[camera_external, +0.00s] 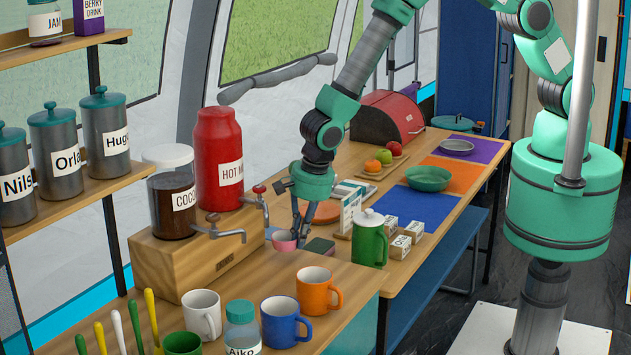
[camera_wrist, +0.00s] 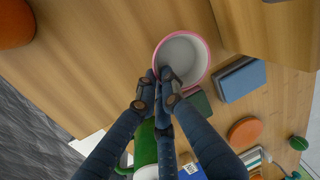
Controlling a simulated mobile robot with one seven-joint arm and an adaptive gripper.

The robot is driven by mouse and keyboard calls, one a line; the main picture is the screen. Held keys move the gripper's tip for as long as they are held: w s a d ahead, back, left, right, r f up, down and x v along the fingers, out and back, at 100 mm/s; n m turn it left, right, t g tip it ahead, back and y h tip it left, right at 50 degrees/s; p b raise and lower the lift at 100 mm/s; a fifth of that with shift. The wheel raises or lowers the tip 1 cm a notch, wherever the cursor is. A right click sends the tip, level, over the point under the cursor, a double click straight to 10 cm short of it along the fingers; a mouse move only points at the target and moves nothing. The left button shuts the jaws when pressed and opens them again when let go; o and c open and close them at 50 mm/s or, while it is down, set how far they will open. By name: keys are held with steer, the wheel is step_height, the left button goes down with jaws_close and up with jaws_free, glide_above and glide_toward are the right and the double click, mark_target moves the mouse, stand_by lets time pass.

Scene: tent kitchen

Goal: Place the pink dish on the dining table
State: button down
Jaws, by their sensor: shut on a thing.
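The pink dish (camera_external: 284,241) is a small round cup with a white inside and a pink rim in the wrist view (camera_wrist: 183,52). My gripper (camera_external: 292,220) is shut on its near rim, with its dark fingers together at the dish wall in the wrist view (camera_wrist: 161,78). The dish is near the back edge of the mug counter (camera_external: 345,283); I cannot tell whether it touches the surface below. The dining table (camera_external: 385,187) is the wooden table behind, with purple, orange and blue mats.
A green jug (camera_external: 369,240), small labelled boxes (camera_external: 401,246) and a dark green block (camera_external: 319,246) stand near the dish. Mugs (camera_external: 285,321) crowd the front counter. A dispenser stand (camera_external: 200,255) is at left. A green bowl (camera_external: 428,178) sits on the orange mat; the blue mat (camera_external: 415,206) looks clear.

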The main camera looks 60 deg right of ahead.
steer(key=w+d+f+m+b, duration=0.1)
steer(key=w+d, duration=0.3)
steer(key=d, duration=0.9)
steer(key=w+d+f+m+b, duration=0.1)
steer(key=w+d, duration=0.4)
steer(key=d, duration=0.9)
steer(key=w+d+f+m+h+b, duration=0.1)
steer(key=w+d+f+m, duration=0.2)
steer(key=d, duration=1)
steer(key=shift+w+d+f+m, duration=0.15)
steer(key=shift+w+f+m, duration=0.25)
steer(key=shift+w, duration=0.4)
glide_above(279, 210)
steer(key=s, duration=0.2)
steer(key=shift+w+f, duration=0.2)
steer(key=shift+f, duration=0.55)
steer(key=shift+w, duration=0.4)
steer(key=shift+f+b, duration=0.5)
steer(key=shift+f, duration=1.3)
steer(key=shift+f, duration=0.2)
